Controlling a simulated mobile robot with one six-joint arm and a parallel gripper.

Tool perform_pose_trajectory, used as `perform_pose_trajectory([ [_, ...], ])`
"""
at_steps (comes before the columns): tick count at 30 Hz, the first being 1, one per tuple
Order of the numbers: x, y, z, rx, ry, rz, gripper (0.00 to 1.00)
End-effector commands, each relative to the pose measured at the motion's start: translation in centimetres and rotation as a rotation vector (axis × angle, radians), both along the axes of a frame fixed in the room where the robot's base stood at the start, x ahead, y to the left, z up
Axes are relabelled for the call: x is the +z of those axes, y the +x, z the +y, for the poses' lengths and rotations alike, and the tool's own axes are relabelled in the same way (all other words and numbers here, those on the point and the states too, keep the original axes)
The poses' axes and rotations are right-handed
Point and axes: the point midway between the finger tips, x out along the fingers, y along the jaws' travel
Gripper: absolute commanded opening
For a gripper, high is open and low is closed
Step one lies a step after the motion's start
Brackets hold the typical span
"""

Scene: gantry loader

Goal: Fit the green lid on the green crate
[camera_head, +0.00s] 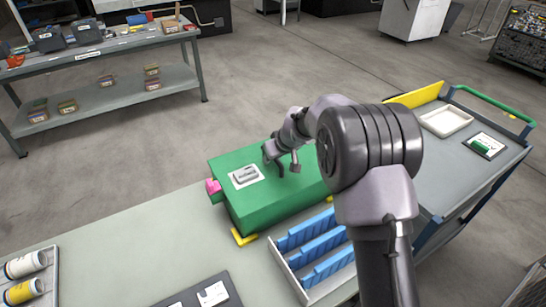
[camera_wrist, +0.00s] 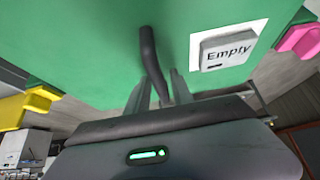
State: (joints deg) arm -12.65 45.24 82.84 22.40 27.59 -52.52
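A green crate (camera_head: 262,213) stands on the grey bench in the head view. A white card (camera_head: 245,176) on the top reads "Empty" in the wrist view (camera_wrist: 227,47). A pink part (camera_head: 213,186) sticks out of the crate's left side. In the wrist view my gripper (camera_wrist: 164,72) reaches toward the green face. Whether it touches is unclear.
A yellow corner piece (camera_head: 243,238) sits at the crate's foot. A tray with blue dividers (camera_head: 316,240) stands close in front. A cart (camera_head: 466,165) with a white tray (camera_head: 446,121) is at right.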

Motion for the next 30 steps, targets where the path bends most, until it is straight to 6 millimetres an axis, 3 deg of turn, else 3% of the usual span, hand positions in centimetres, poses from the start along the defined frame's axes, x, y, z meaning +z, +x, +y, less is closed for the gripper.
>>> perform_pose_trajectory([
  [10,0.0,-0.1,0.0,0.001,0.0,0.002,0.4],
  [13,0.9,-0.4,-0.3,0.0,0.0,0.0,0.4],
  [25,11.1,-5.6,-3.8,-0.001,0.0,-0.003,0.4],
  [30,13.9,-7.2,-5.0,-0.001,0.0,-0.001,0.4],
])
